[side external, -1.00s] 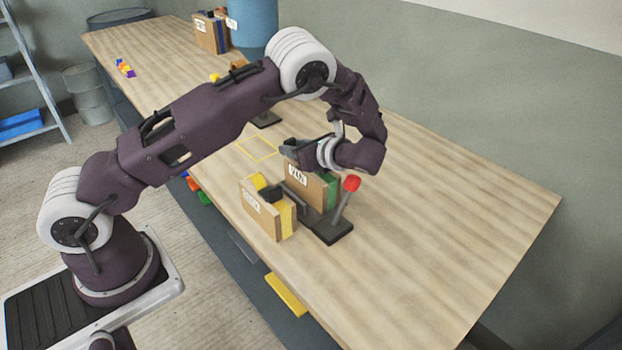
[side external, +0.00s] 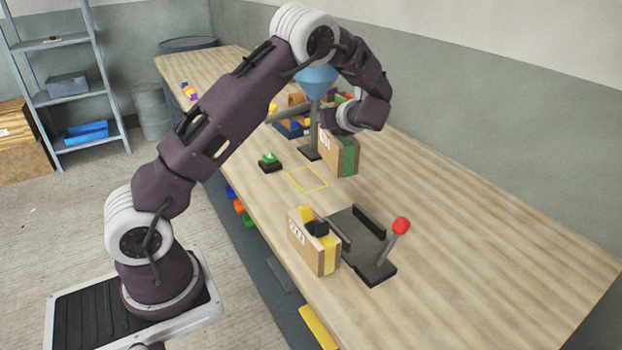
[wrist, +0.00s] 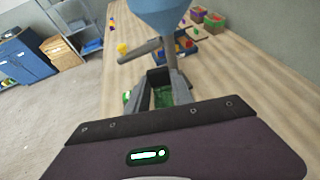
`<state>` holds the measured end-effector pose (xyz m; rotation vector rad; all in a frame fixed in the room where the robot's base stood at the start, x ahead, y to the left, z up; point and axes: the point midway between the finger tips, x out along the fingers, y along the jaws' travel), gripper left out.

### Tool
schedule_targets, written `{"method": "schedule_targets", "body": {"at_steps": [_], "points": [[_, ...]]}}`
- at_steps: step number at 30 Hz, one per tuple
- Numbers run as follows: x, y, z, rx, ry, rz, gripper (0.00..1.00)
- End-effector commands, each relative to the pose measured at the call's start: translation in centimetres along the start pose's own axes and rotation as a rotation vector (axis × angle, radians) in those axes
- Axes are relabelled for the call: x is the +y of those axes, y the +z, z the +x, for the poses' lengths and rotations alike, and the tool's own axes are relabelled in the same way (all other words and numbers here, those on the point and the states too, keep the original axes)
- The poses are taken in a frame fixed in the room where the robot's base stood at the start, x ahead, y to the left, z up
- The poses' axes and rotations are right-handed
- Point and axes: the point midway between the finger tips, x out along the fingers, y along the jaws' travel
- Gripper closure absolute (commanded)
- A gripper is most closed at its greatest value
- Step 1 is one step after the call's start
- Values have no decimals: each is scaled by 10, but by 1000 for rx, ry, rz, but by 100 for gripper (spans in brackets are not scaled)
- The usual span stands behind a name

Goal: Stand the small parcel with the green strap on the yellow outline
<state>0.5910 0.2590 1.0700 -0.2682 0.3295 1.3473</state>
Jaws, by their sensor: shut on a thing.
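My gripper (side external: 340,128) is shut on the small parcel with the green strap (side external: 347,160). It holds the parcel upright by its top, apparently above the table. In the wrist view my gripper's fingers (wrist: 161,84) have the green strap (wrist: 163,97) between them; most of the parcel is hidden there. The yellow outline (side external: 291,180) is drawn flat on the table, left of and nearer the camera than the held parcel. The outline is empty.
A parcel with a yellow strap (side external: 300,244) stands beside a dark holder with a red-knobbed lever (side external: 400,226). A green button on a black base (side external: 269,160) is left of the outline. A blue funnel on a stand (side external: 316,84) rises close behind. The table's right side is clear.

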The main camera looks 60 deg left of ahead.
Motion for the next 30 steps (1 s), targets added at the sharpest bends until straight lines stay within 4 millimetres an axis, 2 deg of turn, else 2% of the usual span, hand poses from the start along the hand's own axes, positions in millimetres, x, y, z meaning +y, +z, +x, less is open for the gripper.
{"method": "schedule_targets", "body": {"at_steps": [1, 3, 7, 11, 15, 18, 27, 30], "points": [[7, 10, 25, 0, -23, 12, 100], [14, 21, 56, -1, -73, 35, 100], [29, 29, 93, 2, -141, 63, 100], [35, 26, 107, 3, -168, 73, 100], [36, -5, 121, 6, -172, 78, 100], [36, -21, 128, 4, -173, 75, 100], [36, -62, 145, 2, -172, 73, 100], [35, -62, 145, 0, -174, 71, 100]]}}
